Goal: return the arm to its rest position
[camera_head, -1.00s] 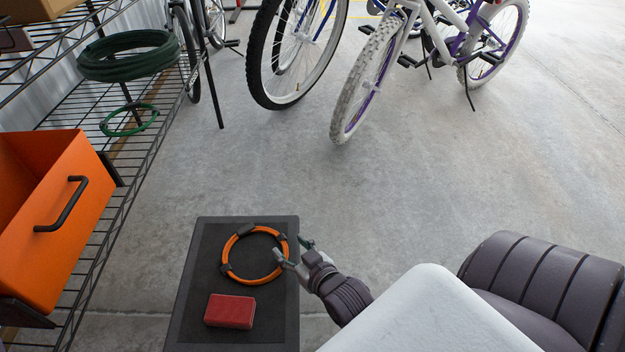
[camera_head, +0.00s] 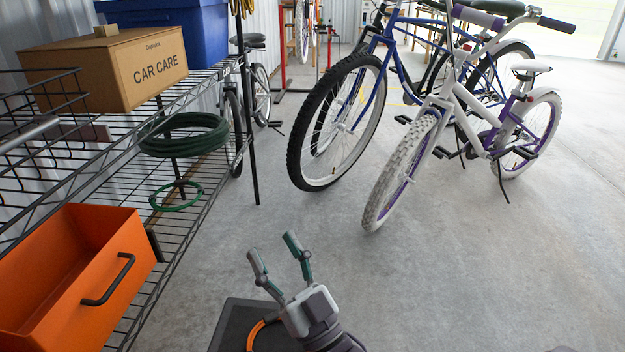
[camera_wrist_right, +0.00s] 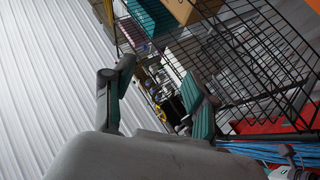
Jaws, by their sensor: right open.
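My right gripper (camera_head: 274,262) is raised at the bottom centre of the head view, with its two fingers spread and nothing between them. It also shows open in the right wrist view (camera_wrist_right: 158,100), facing a corrugated wall and wire shelving. Below and behind it is the black stand top (camera_head: 236,318), partly cut off by the frame. Part of an orange ring (camera_head: 256,334) lies on the stand, mostly hidden by the gripper and the frame edge. My left gripper is not in view.
A wire shelf rack (camera_head: 172,262) stands at the left with an orange bin (camera_head: 60,262), a green hose coil (camera_head: 183,146) and a cardboard box (camera_head: 110,70). A white bike (camera_head: 470,115) and a blue bike (camera_head: 375,50) stand ahead. The floor (camera_head: 450,270) at the right is clear.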

